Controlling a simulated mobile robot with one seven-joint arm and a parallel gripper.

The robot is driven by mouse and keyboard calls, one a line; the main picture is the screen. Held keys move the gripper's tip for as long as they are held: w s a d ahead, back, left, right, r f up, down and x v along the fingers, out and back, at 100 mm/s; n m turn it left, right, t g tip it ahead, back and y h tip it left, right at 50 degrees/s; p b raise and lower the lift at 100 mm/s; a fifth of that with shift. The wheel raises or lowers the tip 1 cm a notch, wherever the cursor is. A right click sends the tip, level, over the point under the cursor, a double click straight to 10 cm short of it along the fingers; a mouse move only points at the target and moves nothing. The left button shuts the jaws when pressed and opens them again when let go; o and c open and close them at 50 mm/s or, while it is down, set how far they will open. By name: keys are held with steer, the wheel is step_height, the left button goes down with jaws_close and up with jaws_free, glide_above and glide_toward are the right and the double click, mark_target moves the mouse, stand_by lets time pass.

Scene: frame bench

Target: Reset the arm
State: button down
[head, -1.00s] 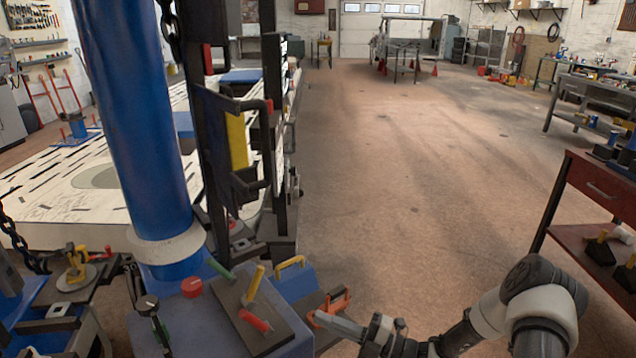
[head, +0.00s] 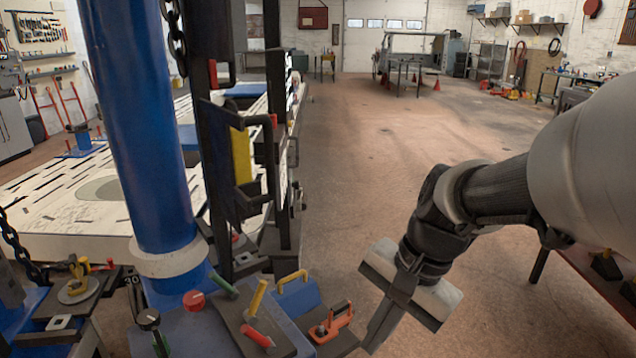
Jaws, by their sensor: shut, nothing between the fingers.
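My gripper (head: 377,340) hangs from my arm in the lower middle of the head view. It points down and slightly left, its fingers are shut, and nothing is seen between them. It is to the right of an orange-handled tool (head: 331,322) on the blue bench and looks apart from it, though the depth gap is hard to judge.
A blue column (head: 140,120) and a dark upright frame (head: 240,150) stand at the left. The blue bench (head: 190,325) holds a dark board (head: 243,318) with coloured-handled tools. A red cart stands at the lower right, partly behind my arm. The floor (head: 370,150) ahead is clear.

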steer(key=s+d+r+n+t+h+p, duration=0.1)
steer(key=s+d+r+n+t+h, duration=0.3)
steer(key=r+n, duration=0.5)
step_height(320, 180, up, 22)
steer(key=s+d+t+p, duration=0.1)
steer(key=p, duration=2.1)
steer(key=shift+y+p, duration=0.35)
steer(key=shift+y, duration=0.05)
